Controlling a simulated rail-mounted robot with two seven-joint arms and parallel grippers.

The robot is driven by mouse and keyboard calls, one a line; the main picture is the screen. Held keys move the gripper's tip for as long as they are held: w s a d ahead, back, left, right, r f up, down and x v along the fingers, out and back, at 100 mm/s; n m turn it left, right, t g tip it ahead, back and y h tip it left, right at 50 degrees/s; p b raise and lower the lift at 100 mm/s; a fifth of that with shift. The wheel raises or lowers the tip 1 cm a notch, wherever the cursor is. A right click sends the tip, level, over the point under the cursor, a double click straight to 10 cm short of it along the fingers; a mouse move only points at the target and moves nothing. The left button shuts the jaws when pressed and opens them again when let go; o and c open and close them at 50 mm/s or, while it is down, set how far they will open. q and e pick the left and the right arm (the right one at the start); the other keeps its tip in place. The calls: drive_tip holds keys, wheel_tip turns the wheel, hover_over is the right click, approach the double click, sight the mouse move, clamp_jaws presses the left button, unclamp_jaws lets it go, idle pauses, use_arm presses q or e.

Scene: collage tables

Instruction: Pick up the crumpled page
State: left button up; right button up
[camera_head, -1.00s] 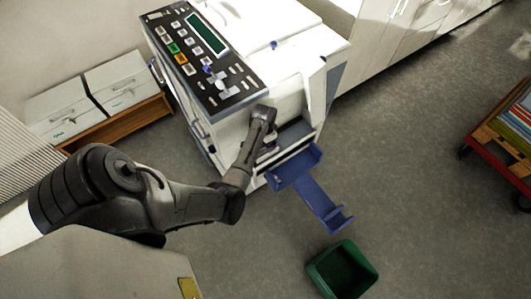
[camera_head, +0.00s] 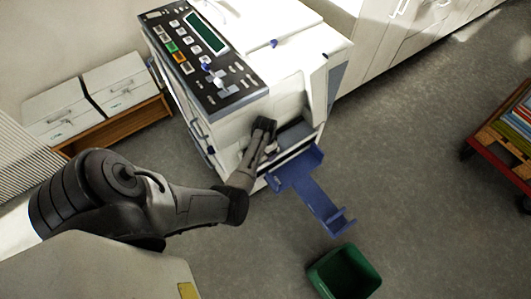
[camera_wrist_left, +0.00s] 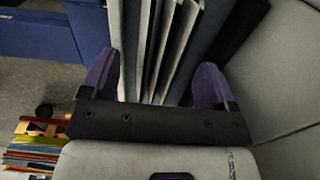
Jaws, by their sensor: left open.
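The crumpled page (camera_wrist_left: 165,45) shows in the left wrist view as pale sheet-like folds with dark gaps. It stands upright between and beyond the two purple fingers. My left gripper (camera_wrist_left: 157,85) is open, with one finger on each side of the folds; I cannot tell whether either touches them. In the head view, my left gripper (camera_head: 264,130) reaches into the output recess of the white copier (camera_head: 285,90). The page is mostly hidden there by the gripper and the recess. My right gripper is in neither view.
A blue tray (camera_head: 318,198) sticks out from the copier's opening. A green bin (camera_head: 345,272) stands on the floor below it. A red cart with books (camera_head: 515,125) is at the far right. White cabinets line the back. The grey floor between is clear.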

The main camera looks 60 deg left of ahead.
use_arm(q)
drive_tip(key=c, duration=1)
drive_tip(key=shift+r, duration=0.1)
